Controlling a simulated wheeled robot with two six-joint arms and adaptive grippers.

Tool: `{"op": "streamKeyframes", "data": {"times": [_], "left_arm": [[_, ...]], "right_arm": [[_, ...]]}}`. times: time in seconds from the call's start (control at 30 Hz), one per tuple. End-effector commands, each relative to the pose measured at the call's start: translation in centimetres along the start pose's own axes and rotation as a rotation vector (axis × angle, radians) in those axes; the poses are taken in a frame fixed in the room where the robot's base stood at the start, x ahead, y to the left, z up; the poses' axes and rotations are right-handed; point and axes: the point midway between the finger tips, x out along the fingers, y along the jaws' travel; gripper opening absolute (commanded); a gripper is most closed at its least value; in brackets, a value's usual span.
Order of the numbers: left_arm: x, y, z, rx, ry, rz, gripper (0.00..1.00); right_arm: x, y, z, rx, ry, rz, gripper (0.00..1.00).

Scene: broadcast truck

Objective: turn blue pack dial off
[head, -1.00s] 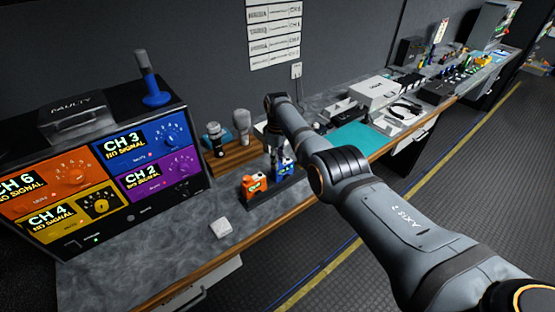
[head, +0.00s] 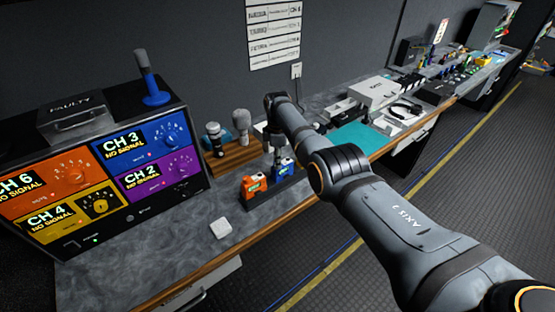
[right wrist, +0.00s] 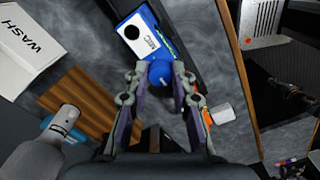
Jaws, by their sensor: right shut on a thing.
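The blue pack (head: 285,169) stands beside the orange pack (head: 255,187) in a dark holder on the workbench. In the right wrist view the blue pack (right wrist: 141,36) has a white label reading MIC. A round blue dial (right wrist: 160,73) with a pale mark shows at its end. My right gripper (right wrist: 161,72) has its fingertips on either side of this dial, shut on it. In the head view the right gripper (head: 277,153) points down at the blue pack and partly hides it. My left gripper is not in view.
A monitor rack (head: 140,216) with coloured channel panels stands at the left. A wooden stand (head: 236,155) with microphones is behind the packs. A white block (head: 221,228) lies in front. The bench (head: 160,250) is bare at the front left.

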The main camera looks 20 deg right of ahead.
Motion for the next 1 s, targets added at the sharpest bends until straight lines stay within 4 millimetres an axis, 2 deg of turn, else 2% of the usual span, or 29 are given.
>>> {"op": "streamKeyframes", "data": {"times": [0.37,0.4,0.57,0.87,1.0], "left_arm": [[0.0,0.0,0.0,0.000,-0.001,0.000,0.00],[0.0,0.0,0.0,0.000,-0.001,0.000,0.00],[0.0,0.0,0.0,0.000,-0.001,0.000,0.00],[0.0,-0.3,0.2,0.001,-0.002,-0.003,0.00],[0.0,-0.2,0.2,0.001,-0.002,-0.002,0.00]], "right_arm": [[-0.1,0.1,0.0,-0.004,0.000,0.002,0.00],[-0.1,0.1,0.0,-0.004,0.000,0.002,0.25],[-0.1,0.0,0.0,-0.004,0.000,0.001,0.47],[-0.1,0.0,0.0,-0.003,0.000,0.001,0.48],[-1.3,0.1,0.0,-0.003,0.001,0.004,0.48]]}}
